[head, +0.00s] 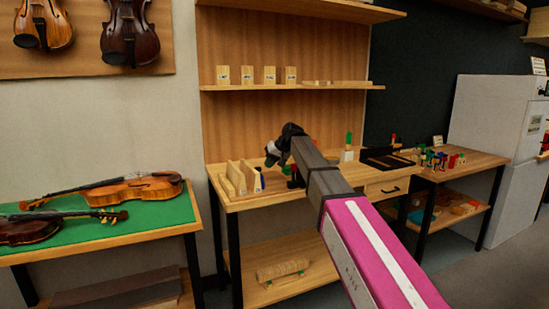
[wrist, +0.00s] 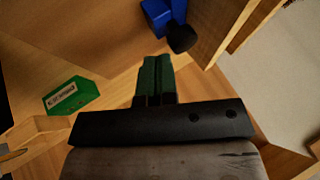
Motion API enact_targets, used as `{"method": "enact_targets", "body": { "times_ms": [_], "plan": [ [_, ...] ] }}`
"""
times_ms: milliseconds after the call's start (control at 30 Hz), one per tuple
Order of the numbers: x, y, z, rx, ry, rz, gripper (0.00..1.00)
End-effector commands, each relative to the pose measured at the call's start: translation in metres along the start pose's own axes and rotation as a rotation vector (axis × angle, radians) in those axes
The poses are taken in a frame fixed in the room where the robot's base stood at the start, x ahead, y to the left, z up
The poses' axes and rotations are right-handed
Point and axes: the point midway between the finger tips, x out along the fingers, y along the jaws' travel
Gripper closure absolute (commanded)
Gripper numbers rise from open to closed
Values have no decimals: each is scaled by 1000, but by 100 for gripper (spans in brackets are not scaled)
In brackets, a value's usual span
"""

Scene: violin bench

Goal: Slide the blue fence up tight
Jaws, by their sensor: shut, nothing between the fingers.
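The blue fence (wrist: 158,14) shows at the top of the wrist view, beside upright wooden boards, with a dark round knob (wrist: 181,38) at its near end. In the head view a small blue patch (head: 262,181) shows at the right side of the wooden rack on the bench. My gripper (wrist: 158,62) has green fingers, shut together with nothing between them. Its tips point toward the fence and look short of the knob; I cannot tell the exact distance. In the head view my gripper (head: 270,160) hangs just above the bench, right of the rack.
The wooden rack (head: 232,179) has upright dividers. A green tag with a white label (wrist: 72,96) lies left of my fingers. A dark tray (head: 385,158) and several small coloured items (head: 440,160) stand farther right. Violins (head: 135,190) lie on the left table.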

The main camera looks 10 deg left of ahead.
Motion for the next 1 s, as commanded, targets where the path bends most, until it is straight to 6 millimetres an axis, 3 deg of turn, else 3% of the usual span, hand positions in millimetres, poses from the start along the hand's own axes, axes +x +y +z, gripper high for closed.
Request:
{"method": "enact_targets", "body": {
  "times_ms": [200,633,1000],
  "plan": [
    [19,1,0,1,0,0,100],
    [22,-1,0,1,0,0,100],
    [36,-34,7,0,2,0,100]
  ]
}}
